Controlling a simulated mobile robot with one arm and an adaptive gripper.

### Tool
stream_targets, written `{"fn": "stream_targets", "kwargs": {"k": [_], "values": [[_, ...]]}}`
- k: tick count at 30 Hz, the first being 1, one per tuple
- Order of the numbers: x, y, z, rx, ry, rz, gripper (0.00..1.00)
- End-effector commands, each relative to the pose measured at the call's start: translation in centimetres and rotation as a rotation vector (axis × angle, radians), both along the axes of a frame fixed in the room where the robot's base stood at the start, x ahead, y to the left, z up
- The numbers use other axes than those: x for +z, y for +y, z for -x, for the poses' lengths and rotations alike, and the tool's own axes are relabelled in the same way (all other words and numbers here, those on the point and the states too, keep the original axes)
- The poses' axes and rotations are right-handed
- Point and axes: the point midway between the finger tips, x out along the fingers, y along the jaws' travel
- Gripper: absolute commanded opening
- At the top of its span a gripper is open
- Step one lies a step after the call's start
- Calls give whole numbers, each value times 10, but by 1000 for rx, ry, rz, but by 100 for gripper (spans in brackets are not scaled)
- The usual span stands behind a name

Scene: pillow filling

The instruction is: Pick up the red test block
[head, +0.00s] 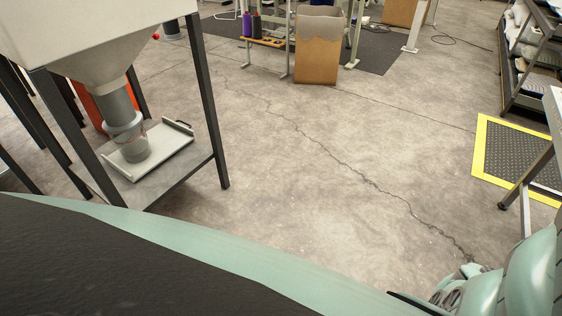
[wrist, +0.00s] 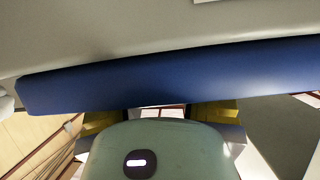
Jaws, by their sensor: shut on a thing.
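In the wrist view my gripper (wrist: 160,122) shows at the bottom behind its pale green housing, with yellow-and-dark fingers set apart on both sides. A long blue bar (wrist: 180,75) crosses the picture and hides the fingertips. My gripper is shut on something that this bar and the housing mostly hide. Narrow dark red and white patches show between the fingers, but I cannot tell whether they are the red test block. I cannot make out the block in the head view, and my gripper is not seen there.
In the head view a hopper stand (head: 210,110) with a tray (head: 165,160) under its spout stands left. A cardboard box (head: 316,62) is at the back. A shelf rack (head: 512,75) and a yellow-edged mat (head: 482,155) are right. The cracked concrete floor (head: 290,190) between is clear.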

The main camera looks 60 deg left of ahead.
Motion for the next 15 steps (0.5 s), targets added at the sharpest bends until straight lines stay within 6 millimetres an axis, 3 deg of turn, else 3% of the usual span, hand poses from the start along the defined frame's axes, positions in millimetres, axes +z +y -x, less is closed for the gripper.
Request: {"fn": "stream_targets", "kwargs": {"k": [8, 15], "values": [[3, 1, 0, 1, 0, -1, 0], [30, 1, -1, 1, -2, -1, 0]]}}
